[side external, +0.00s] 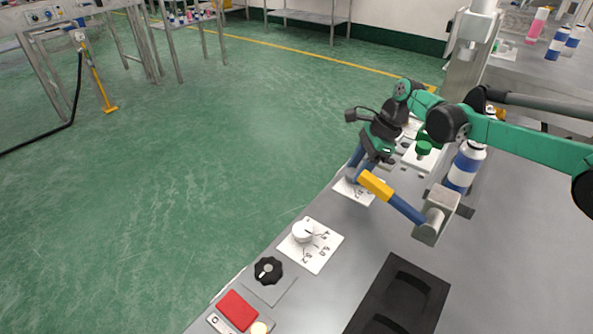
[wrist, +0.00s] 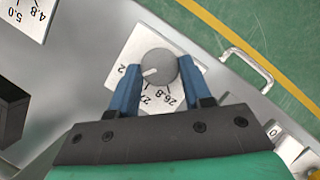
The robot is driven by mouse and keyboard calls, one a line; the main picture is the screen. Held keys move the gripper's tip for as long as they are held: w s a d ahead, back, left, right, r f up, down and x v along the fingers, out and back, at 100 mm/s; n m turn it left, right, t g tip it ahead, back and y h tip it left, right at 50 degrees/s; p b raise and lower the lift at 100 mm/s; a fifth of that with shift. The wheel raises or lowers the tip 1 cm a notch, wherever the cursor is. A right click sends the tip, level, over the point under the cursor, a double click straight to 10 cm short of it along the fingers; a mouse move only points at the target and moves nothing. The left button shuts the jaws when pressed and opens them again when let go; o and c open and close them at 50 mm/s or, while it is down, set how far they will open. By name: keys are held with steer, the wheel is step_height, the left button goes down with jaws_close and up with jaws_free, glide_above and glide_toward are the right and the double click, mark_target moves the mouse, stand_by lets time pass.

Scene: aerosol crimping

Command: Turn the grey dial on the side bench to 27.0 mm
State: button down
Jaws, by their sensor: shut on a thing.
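The grey dial (wrist: 158,66) sits on a white scale plate (wrist: 122,52) in the wrist view. The blue fingers of my gripper (wrist: 160,80) stand on either side of the dial and are shut on it. The dial's white pointer mark points left and slightly down. The label 26.8 shows below the dial, with partly covered labels to its left. In the side external view my gripper (side external: 357,170) reaches down to the plate (side external: 368,191) at the bench edge, and the fingers mostly hide the dial.
A yellow-and-blue lever (side external: 376,186) stands close beside my gripper, near a blue-and-white can (side external: 465,166). A white dial (side external: 303,232), a black knob (side external: 268,270) and a red button (side external: 237,311) line the front edge. A metal handle (wrist: 248,66) is right of the dial.

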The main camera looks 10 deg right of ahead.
steer(key=shift+n, duration=0.6)
steer(key=shift+c, duration=1.9)
jaws_free()
steer(key=shift+v, duration=2.8)
steer(key=shift+w, duration=0.1)
